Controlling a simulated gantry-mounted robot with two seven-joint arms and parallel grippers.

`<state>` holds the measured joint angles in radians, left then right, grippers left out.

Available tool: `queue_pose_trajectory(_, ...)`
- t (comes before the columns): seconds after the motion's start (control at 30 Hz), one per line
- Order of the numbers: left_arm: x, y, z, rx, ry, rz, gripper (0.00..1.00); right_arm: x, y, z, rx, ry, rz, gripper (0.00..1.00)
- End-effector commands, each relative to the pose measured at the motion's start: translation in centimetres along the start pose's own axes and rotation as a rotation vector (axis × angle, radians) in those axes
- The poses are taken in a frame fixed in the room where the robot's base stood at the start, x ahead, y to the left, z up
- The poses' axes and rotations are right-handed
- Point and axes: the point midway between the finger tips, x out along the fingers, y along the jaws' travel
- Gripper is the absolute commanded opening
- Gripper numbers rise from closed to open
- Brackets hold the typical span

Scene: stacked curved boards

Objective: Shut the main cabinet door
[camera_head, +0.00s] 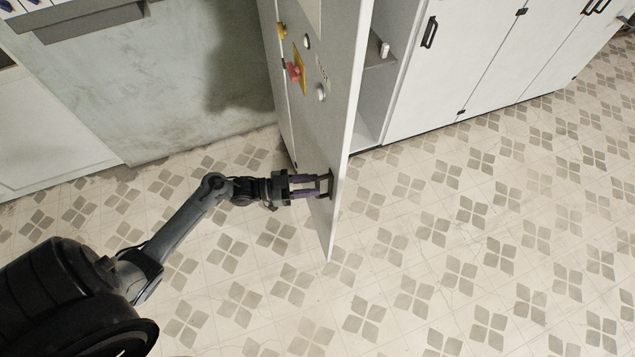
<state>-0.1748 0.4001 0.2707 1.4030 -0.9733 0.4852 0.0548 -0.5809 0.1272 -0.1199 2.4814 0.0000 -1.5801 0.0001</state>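The main cabinet door (335,140) is a light grey panel standing open, swung out from the white cabinet. A red button on a yellow plate (295,72) and several knobs sit on its outer face. A dark handle (329,182) is low near its free edge. My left gripper (318,187) is at this handle, its two purplish fingers pointing right and reaching it with a gap visible between them. I cannot tell whether the fingers grip the handle. The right gripper is not in view.
White cabinet doors (475,60) with dark handles line the back right. The open compartment (372,90) behind the door shows a shelf. A grey-green wall (165,85) stands at the left. The patterned tile floor (430,270) is clear in front and to the right.

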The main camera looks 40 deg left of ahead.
Motion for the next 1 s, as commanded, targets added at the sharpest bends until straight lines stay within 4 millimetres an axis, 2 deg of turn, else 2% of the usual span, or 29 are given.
queue_pose_trajectory(0.2, 2.0, 0.0, 0.0, -0.001, 0.000, -0.001, 0.37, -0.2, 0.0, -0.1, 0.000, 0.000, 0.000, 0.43)
queue_pose_trajectory(0.6, 2.5, 0.0, 0.1, -0.001, -0.001, -0.001, 0.37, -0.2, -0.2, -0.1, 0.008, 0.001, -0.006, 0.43)
queue_pose_trajectory(0.83, 2.5, 0.0, 0.1, -0.001, -0.001, -0.001, 0.02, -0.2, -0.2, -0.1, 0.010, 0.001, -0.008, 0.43)
queue_pose_trajectory(1.0, 2.5, 0.0, 0.1, 0.000, -0.001, -0.001, 0.00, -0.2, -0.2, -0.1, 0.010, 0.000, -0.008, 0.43)
